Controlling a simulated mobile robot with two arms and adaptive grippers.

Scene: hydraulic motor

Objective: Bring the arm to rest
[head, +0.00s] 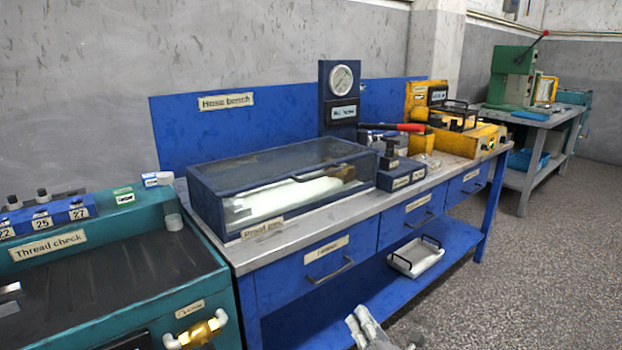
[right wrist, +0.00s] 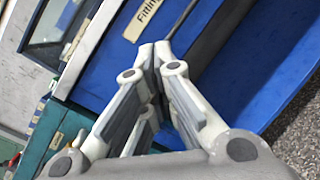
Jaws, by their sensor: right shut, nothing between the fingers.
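My right gripper (head: 362,322) shows at the bottom of the head view, low in front of the blue hose bench (head: 376,231). In the right wrist view my right gripper (right wrist: 155,52) is shut with its fingertips together and nothing between them. Its tips point toward the blue drawer front with a "Fitting" label (right wrist: 142,18); I cannot tell whether they touch it. My left gripper is in neither view.
A glass-lidded proof case (head: 281,180) stands on the hose bench, with a pressure gauge (head: 342,77) behind it. A teal thread check station (head: 108,262) is at left. A white tray (head: 415,257) lies on the lower shelf. Speckled floor (head: 530,260) is clear at right.

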